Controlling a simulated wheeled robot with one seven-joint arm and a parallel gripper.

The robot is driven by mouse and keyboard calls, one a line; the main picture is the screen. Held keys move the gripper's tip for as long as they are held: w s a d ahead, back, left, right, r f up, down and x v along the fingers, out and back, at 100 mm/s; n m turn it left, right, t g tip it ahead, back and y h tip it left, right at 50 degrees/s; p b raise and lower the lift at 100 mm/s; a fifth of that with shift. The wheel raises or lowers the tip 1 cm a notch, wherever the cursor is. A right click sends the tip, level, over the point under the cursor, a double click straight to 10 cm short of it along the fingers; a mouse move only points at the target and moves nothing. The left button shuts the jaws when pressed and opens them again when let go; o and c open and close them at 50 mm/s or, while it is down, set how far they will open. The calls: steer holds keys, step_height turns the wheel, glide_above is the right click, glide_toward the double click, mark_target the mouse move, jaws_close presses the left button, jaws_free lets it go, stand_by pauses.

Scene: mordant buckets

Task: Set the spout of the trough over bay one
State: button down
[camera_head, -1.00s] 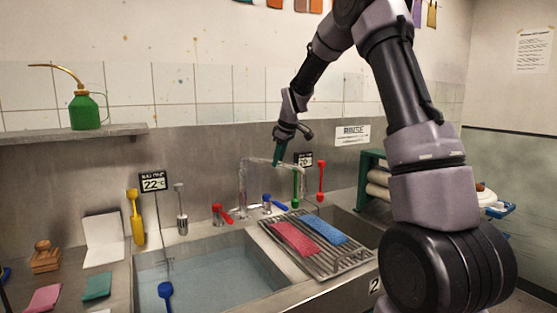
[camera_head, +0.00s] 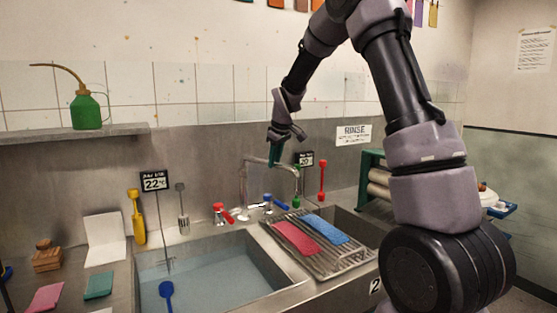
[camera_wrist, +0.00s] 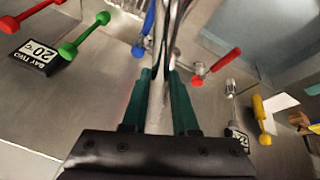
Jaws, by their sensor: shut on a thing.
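The trough's spout (camera_head: 284,162) is a shiny bent metal pipe. Its upright part stands behind the trough, between the red and blue taps, and its outer end hangs at the right, above the draining rack side. My gripper (camera_head: 274,158) is shut on the pipe's upper run. In the wrist view my gripper's teal fingers (camera_wrist: 160,100) stand on both sides of the pipe (camera_wrist: 159,112). Bay one's water basin (camera_head: 205,275) lies to the left, below the sign reading 22 (camera_head: 154,182). Bay two's sign (camera_head: 304,159) reads 20, at the right.
A draining rack (camera_head: 345,262) with a pink cloth (camera_head: 295,238) and a blue cloth (camera_head: 325,229) lies right of the basin. Red tap (camera_head: 222,212), blue tap (camera_head: 270,202) and green lever (camera_head: 296,201) stand close to the spout.

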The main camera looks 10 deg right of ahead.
steer(key=s+a+m+g+h, duration=0.1)
steer(key=a+m+h, duration=0.3)
steer(key=a+m, duration=0.7)
steer(key=shift+s+a+h, duration=0.3)
steer(key=shift+s+a, duration=0.25)
steer(key=shift+a, duration=2.45)
steer(key=c, duration=0.7)
jaws_free()
steer(key=shift+g, duration=0.3)
steer(key=v, duration=1)
steer(key=shift+s+a+r, duration=0.15)
steer(key=shift+r, duration=0.15)
